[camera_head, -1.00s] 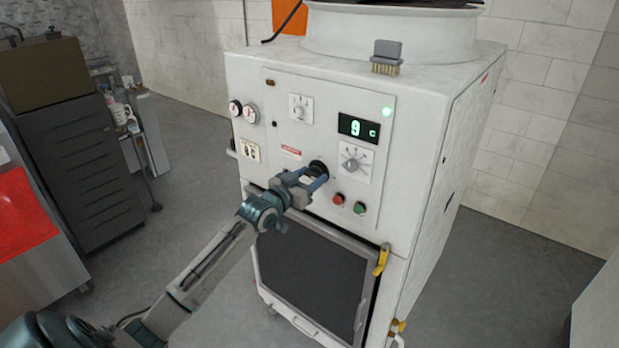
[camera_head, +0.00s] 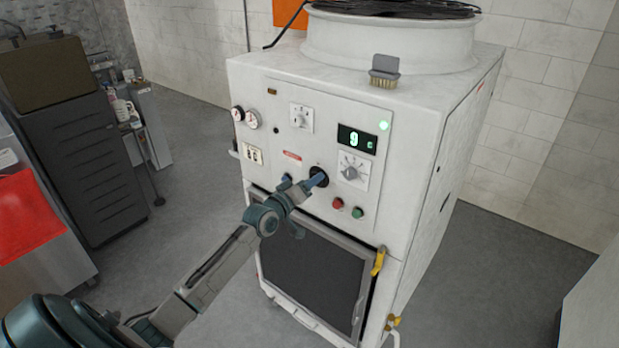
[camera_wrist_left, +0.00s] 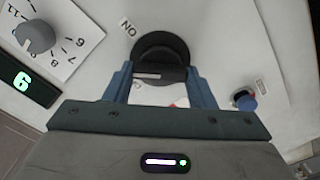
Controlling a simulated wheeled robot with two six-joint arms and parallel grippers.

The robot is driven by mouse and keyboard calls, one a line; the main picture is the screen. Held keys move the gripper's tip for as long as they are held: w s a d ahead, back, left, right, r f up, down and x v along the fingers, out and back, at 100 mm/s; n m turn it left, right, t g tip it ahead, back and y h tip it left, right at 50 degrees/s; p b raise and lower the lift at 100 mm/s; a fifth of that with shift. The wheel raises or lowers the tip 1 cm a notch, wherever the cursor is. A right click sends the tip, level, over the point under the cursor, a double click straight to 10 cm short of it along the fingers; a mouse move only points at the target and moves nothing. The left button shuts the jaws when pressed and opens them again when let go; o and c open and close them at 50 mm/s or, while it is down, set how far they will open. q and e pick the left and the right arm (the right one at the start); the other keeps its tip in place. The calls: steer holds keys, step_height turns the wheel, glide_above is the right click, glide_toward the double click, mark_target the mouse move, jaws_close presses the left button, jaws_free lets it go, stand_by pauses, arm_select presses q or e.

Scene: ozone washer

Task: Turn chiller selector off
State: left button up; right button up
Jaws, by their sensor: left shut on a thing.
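The chiller selector (camera_head: 321,172) is a round black knob on the white front panel (camera_head: 288,135) of the chiller. In the left wrist view the selector (camera_wrist_left: 160,47) shows a dark grip bar with a pale mark, and an "ON" label (camera_wrist_left: 128,26) stands at its upper left. My left gripper (camera_head: 313,181) reaches the knob from the lower left. In the wrist view its two blue fingers (camera_wrist_left: 160,76) are shut on the grip bar, one on each side. Part of the knob is hidden behind the fingers in the head view. My right gripper is not in view.
Red (camera_head: 338,203) and green (camera_head: 357,212) buttons lie below right. A dark door (camera_head: 312,275) with a yellow latch (camera_head: 378,262) is below.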

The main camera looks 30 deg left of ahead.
arm_select(q)
steer(key=shift+f+n+p, duration=0.15)
steer(key=shift+n+p, duration=1.45)
steer(key=shift+n, duration=2.9)
steer(key=o, duration=1)
steer(key=shift+s, duration=0.1)
